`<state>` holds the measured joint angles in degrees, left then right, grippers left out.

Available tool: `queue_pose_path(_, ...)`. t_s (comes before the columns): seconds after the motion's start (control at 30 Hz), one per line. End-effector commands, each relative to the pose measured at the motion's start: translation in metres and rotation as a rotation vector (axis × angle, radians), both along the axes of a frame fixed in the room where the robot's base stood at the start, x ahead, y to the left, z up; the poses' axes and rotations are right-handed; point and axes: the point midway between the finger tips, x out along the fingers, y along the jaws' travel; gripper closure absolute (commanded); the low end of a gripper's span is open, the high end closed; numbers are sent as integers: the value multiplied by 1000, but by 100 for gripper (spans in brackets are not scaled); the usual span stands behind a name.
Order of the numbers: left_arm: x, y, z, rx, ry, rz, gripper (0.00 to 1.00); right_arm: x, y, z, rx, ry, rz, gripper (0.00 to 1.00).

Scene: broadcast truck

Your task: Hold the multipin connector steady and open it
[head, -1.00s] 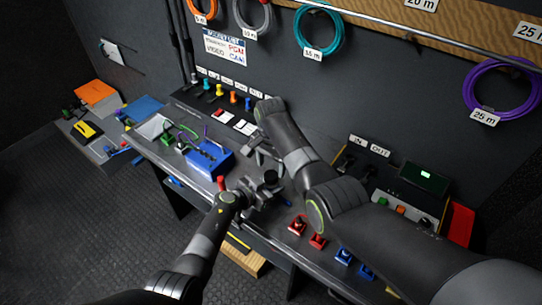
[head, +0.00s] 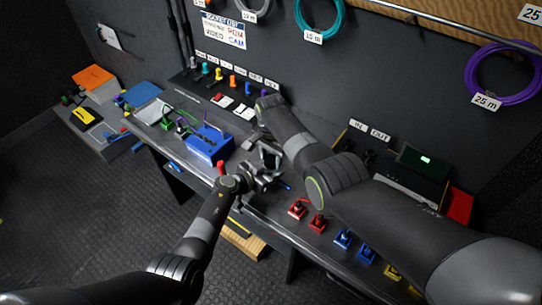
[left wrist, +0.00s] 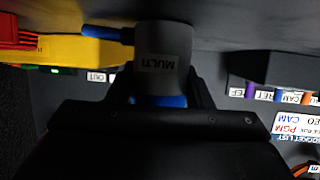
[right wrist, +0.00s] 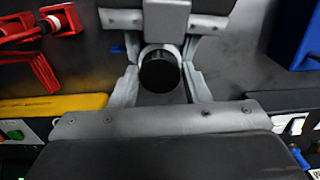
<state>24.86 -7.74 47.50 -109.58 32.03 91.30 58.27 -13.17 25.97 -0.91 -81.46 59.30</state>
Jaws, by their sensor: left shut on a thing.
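The multipin connector (left wrist: 165,48) is a grey cylinder marked MULTI, with a blue band, in the left wrist view. My left gripper (left wrist: 158,97) is shut on it; in the head view this gripper (head: 259,180) is above the desk's front part. In the right wrist view the connector's round black end (right wrist: 160,74) faces my right gripper (right wrist: 160,92). The right fingers stand apart on either side of that end, with gaps visible. In the head view the right gripper (head: 266,152) is close to the left one, and the connector is mostly hidden between them.
A blue box (head: 208,146) stands on the desk left of the grippers. Red (head: 297,209) and blue (head: 343,239) connectors line the front right edge. A row of coloured plugs (head: 233,82) is at the back. Coiled cables hang on the wall.

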Motion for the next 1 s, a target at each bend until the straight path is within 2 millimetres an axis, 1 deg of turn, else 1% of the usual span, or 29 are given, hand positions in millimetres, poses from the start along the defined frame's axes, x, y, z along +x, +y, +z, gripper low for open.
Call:
queue_pose_path(0.03,0,0,0,1,0,1,100,0,0,0,0,0,0,73)
queue_pose_path(0.13,0,0,0,1,0,1,100,0,0,0,-1,1,0,86)
queue_pose_path(0.37,0,0,0,1,0,1,100,0,0,0,-1,1,1,87)
queue_pose_path(0.47,0,0,0,1,0,1,100,0,0,0,-1,1,34,87)
queue_pose_path(0.57,0,0,0,1,0,1,100,0,0,0,-1,1,137,88)
queue_pose_path(0.8,0,0,0,1,0,1,100,0,0,0,-1,0,463,88)
queue_pose_path(0.9,0,0,0,1,0,1,100,0,0,0,0,1,546,88)
queue_pose_path(1.0,0,1,0,1,0,1,100,0,0,0,0,1,584,88)
